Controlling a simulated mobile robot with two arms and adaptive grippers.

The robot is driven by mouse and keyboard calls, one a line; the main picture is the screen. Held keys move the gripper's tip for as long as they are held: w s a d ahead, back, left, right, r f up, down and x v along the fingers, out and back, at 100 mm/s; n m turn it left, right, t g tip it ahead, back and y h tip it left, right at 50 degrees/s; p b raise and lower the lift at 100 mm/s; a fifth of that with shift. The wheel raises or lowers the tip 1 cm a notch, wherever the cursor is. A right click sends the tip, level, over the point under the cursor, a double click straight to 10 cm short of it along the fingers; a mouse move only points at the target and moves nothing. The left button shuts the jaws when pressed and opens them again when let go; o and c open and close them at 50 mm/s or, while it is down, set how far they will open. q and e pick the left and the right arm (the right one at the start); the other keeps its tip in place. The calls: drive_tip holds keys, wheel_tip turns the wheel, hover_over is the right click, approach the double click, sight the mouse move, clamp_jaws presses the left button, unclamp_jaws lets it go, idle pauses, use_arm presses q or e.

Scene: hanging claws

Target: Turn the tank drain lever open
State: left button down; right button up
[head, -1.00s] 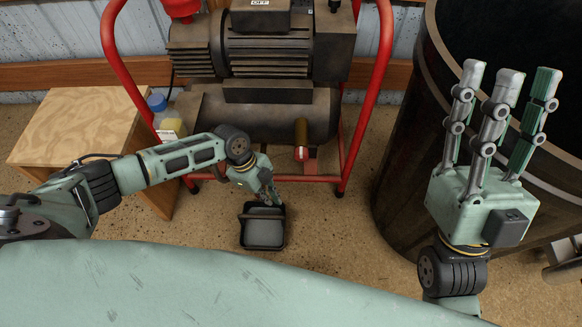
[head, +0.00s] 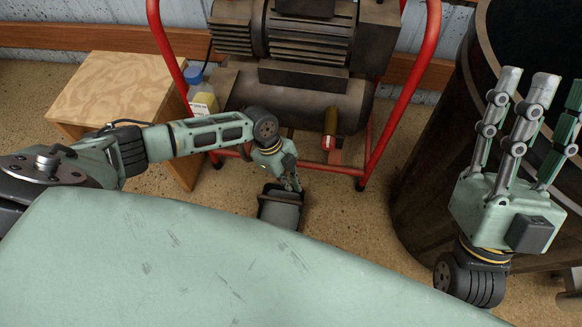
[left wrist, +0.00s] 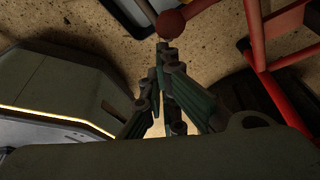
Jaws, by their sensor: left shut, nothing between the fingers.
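The dark compressor tank (head: 295,98) sits in a red frame. A brass-coloured fitting with a red end (head: 330,130) shows low at its right; I cannot make out a lever's position there. In the left wrist view a red ball knob (left wrist: 170,25) on a short red bar lies just beyond the fingertips; contact cannot be told. My left gripper (head: 295,184) is shut and empty, pointing down left of and below the fitting. It also fills the middle of the left wrist view (left wrist: 163,62). My right gripper (head: 541,85) is open, fingers up, away at the right.
A dark pan (head: 280,207) is on the floor by my left gripper. A wooden box (head: 115,92) with a bottle (head: 201,95) near it stands left. A large dark barrel (head: 430,190) stands right. Red frame tubes (head: 408,95) flank the tank.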

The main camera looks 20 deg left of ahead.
use_arm(q)
drive_tip(key=v, duration=1.2)
drive_tip(key=shift+s+p, duration=0.4)
drive_tip(key=shift+s, duration=0.05)
use_arm(e)
drive_tip(key=w+f+g, duration=0.1)
drive_tip(key=w+f+g+h, duration=0.1)
drive_tip(key=w, duration=0.1)
drive_tip(key=shift+w+a+f, duration=0.1)
drive_tip(key=shift+a+f, duration=0.1)
drive_tip(key=shift+f, duration=0.15)
